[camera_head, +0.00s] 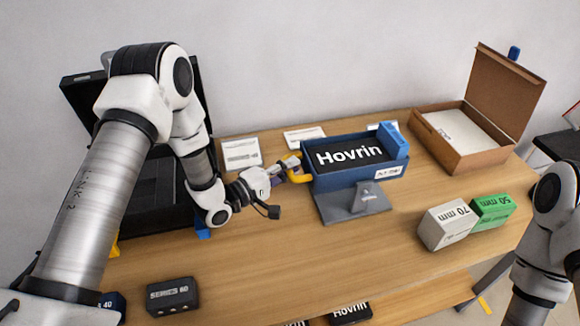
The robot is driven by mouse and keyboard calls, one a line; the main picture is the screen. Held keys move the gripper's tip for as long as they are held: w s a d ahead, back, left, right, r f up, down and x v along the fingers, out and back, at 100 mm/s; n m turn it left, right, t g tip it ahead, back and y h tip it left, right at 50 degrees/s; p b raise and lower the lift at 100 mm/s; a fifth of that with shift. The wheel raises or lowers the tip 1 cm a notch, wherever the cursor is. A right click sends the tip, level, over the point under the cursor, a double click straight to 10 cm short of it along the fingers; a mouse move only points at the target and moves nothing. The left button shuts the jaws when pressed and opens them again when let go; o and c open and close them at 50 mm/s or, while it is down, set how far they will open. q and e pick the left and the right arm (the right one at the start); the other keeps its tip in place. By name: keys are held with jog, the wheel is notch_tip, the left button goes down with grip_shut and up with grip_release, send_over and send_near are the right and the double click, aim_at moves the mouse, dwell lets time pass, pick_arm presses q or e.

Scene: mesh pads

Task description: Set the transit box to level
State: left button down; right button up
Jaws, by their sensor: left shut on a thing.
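The transit box seems to be the blue open-topped box (330,184) on a grey stand (340,207) near the middle of the table. It holds a black pad marked Hovrin (350,152) and has a yellow handle (299,178) at its left end. Its long edges run about along the table's back edge; I cannot tell its exact tilt. My left gripper (287,167) reaches in from the left and is shut on the yellow handle; its fingers partly hide it. My right arm shows at the lower right, its gripper out of frame.
A black open case (150,205) stands behind my left arm. An open cardboard box (480,155) is at the back right. A grey 70 mm box (447,224) and a green 50 mm box (492,211) stand right of the stand. A Series 60 box (172,296) sits front left.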

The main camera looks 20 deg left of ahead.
pick_arm(q)
jog(key=shift+f, duration=0.3)
jog(key=c, duration=1.1)
grip_release()
jog(key=shift+a+f, duration=0.1)
jog(key=shift+a, duration=0.05)
jog(key=v, duration=1.1)
jog(key=shift+s+a, duration=0.3)
